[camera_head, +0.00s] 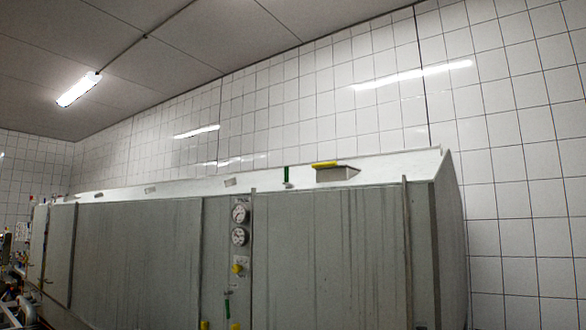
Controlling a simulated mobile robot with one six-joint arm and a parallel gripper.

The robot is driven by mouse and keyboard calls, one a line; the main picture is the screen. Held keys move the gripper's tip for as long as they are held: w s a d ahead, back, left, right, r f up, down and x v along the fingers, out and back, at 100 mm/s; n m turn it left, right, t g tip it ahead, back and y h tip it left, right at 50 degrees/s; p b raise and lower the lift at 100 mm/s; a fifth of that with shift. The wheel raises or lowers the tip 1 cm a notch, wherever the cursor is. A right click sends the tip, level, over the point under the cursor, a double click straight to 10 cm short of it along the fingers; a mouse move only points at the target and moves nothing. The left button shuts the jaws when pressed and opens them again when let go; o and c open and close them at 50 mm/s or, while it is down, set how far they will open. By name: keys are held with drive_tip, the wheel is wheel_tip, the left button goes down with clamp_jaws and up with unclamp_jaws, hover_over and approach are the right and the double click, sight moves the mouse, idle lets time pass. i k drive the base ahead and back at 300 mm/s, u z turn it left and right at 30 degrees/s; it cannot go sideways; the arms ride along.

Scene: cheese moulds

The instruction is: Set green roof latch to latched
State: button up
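A green roof latch (287,175) shows as a small upright green bar on the sloping white roof edge (200,187) of a large grey metal cabinet. A small pale piece sits at its lower end. It is too small to tell whether it is latched. A second green handle (227,305) hangs lower on the cabinet's front panel, below a yellow knob (238,269). My gripper is not in view.
A grey box with a yellow top (325,168) stands right of the green bar on the roof. Two round gauges (239,225) are on the narrow front panel. Tall grey doors (325,260) flank it. White tiled walls rise behind.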

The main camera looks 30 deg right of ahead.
sight(287, 182)
drive_tip(key=z, duration=0.05)
drive_tip(key=i, duration=1)
drive_tip(key=u, duration=0.05)
